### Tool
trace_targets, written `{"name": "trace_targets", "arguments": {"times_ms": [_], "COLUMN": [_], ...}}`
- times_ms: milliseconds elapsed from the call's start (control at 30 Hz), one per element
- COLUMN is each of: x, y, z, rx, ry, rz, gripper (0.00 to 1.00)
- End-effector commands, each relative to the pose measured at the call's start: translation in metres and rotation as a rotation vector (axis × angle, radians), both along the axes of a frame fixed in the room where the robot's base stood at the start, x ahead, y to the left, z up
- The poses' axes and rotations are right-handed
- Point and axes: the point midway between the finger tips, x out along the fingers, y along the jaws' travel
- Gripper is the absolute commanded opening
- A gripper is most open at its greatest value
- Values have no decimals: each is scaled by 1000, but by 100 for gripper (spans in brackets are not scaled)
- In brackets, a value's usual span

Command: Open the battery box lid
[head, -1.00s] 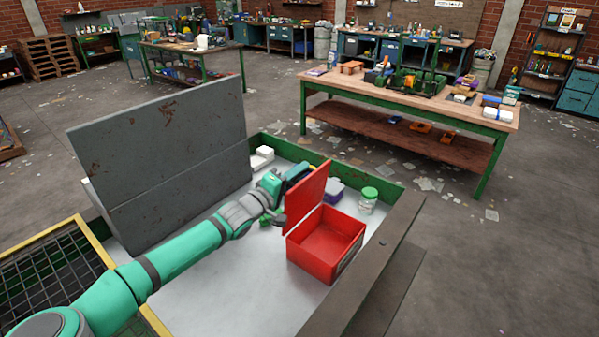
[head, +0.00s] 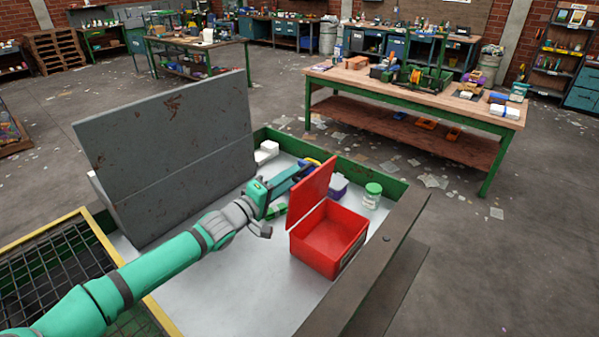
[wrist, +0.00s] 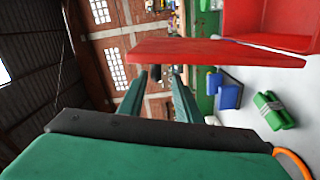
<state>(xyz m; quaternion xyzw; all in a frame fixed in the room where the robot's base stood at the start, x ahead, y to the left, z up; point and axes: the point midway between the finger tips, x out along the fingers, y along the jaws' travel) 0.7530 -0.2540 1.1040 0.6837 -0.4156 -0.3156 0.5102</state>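The red battery box (head: 331,240) stands on the pale belt surface, its empty inside showing. Its red lid (head: 311,194) stands raised on the box's left side, leaning slightly. The lid also shows in the wrist view (wrist: 215,51), with part of the box (wrist: 275,20) at top right. My gripper (head: 297,174) is just left of and behind the lid; the lid's edge is close to its fingers in the picture. In the wrist view the two teal fingers (wrist: 163,85) stand apart with nothing seen between them. Whether a finger touches the lid I cannot tell.
A green bundle (head: 276,210) lies below my gripper. A tall grey panel (head: 165,150) rises at left; a dark rail (head: 385,245) runs along the right. The front surface is clear.

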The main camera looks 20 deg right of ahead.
Motion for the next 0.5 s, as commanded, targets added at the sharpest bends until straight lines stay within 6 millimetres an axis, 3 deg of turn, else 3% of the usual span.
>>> {"name": "trace_targets", "arguments": {"times_ms": [233,500], "x": [-16,-21], "y": [34,42], "z": [-1,0], "rx": [2,1], "ry": [0,0], "rz": [2,0], "gripper": [31,31]}}
